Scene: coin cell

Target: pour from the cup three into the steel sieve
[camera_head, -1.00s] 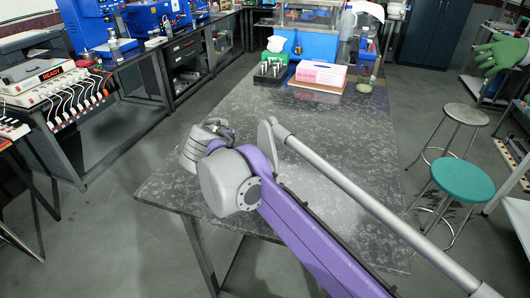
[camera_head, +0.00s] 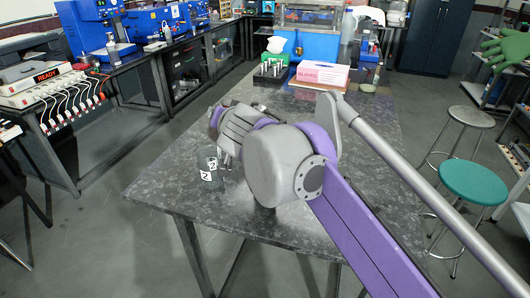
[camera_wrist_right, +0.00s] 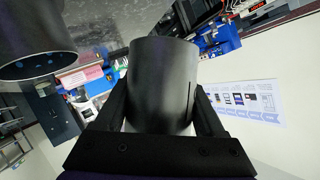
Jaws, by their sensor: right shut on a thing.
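In the right wrist view my right gripper (camera_wrist_right: 160,108) is shut around a dark grey cup (camera_wrist_right: 162,75). Its number does not show, so I cannot confirm that it is cup three. In the head view my right arm's big grey joint and wrist hide the fingers and the held cup. A dark cup marked 2 (camera_head: 209,172) stands upright on the speckled table (camera_head: 170,187), just left of my arm. A dark cylinder with blue specks inside its rim (camera_wrist_right: 35,35) shows at the wrist view's upper left. I cannot make out the steel sieve. My left gripper is out of view.
A white and pink gloves box (camera_head: 322,74) and a dark rack (camera_head: 271,76) stand at the table's far end. The table's middle looks clear. A green stool (camera_head: 473,184) and a grey stool (camera_head: 471,117) stand to the right.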

